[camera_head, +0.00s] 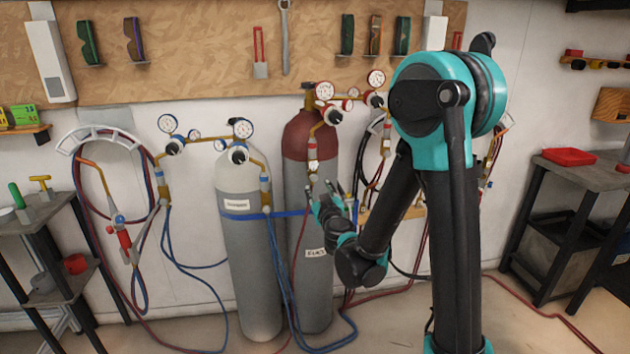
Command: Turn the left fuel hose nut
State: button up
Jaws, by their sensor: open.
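A grey cylinder with a dark red top (296,135) stands against the wall and carries gauges and a brass manifold. From its left regulator (333,117) a brass pipe runs down to a red and silver hose fitting (312,152). The hose nut at the lower end of this fitting is too small to make out clearly. My gripper (326,189) is open, with its fingers pointing up, just below and to the right of the fitting. I cannot tell whether a finger touches it. My arm hides part of the equipment to the right.
A grey-white cylinder (240,180) with gauges stands to the left, behind a blue strap (288,213). Blue and red hoses (284,280) hang in front of the cylinders. A torch (124,238) hangs farther left. Shelves stand at both sides.

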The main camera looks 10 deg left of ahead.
aim_at(314, 178)
jog(key=x, duration=0.8)
jog(key=shift+s, duration=0.1)
grip_shut()
